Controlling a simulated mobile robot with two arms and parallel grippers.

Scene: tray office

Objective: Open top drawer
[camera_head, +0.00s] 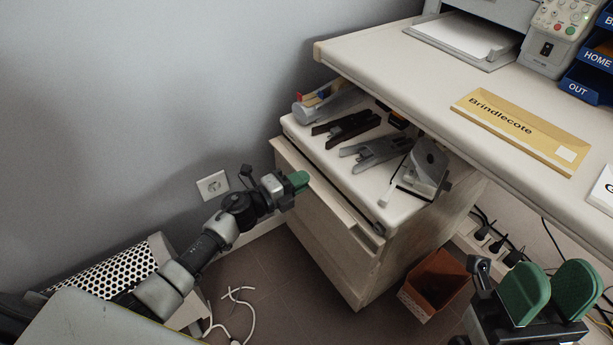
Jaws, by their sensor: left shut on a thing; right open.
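The pale wood drawer cabinet (388,208) stands under the desk, its front facing lower left. The top drawer (325,198) is its upper front panel. A narrow dark gap shows between its upper edge and the cabinet top; how far it is out is hard to tell. My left gripper (298,181) reaches in from the left, its green fingertips shut at the upper edge of the top drawer. The exact grip is partly hidden by the fingers. My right gripper (550,292) is open and empty at the lower right, apart from the cabinet, its two green pads spread.
Black and grey staplers (378,152) and a hole punch (424,168) lie on the cabinet top. The desk (420,85) overhangs it. A brown bin (433,285) stands right of the cabinet.

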